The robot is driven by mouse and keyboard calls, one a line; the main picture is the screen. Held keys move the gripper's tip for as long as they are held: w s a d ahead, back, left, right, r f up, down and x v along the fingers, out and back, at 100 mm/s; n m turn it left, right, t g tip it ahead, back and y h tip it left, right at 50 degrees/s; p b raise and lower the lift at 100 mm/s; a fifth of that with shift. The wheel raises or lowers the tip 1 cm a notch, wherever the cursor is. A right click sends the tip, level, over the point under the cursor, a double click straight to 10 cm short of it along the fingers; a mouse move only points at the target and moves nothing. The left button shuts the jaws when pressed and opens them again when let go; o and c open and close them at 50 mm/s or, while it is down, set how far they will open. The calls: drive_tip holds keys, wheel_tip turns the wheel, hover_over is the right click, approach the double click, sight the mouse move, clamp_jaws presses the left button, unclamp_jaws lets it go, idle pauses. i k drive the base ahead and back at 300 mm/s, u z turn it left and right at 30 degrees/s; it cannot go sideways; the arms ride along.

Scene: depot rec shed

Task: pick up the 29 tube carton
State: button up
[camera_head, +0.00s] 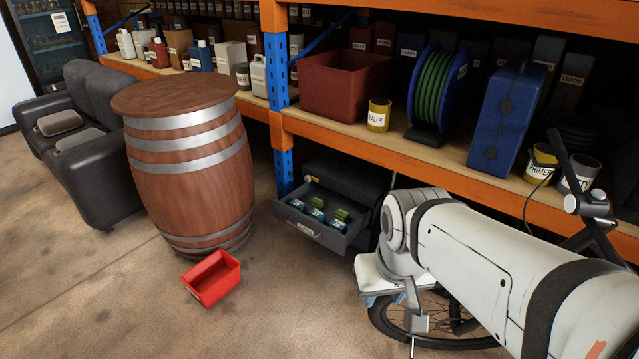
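Several small blue cartons (317,214) and green cartons (342,214) lie in an open dark drawer (306,223) under the orange shelf. Their print is too small to read, so I cannot tell which one is the 29 tube carton. My gripper (412,335) hangs at the end of my white arm, to the right of and nearer than the drawer, apart from the cartons. Its fingers are seen poorly, and I cannot tell if they are open.
A bicycle wheel (390,318) is behind my gripper. The shelf edge (425,167) overhangs the drawer. The floor left of my arm is mostly clear.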

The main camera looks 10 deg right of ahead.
sight(298, 205)
drive_tip(key=u, duration=0.6)
drive_tip(key=i, duration=2.4)
drive_tip(key=z, duration=0.6)
drive_tip(key=k, duration=0.8)
drive_tip(key=z, duration=0.05)
drive_tip(key=i, duration=1.4)
drive_tip(key=u, duration=0.05)
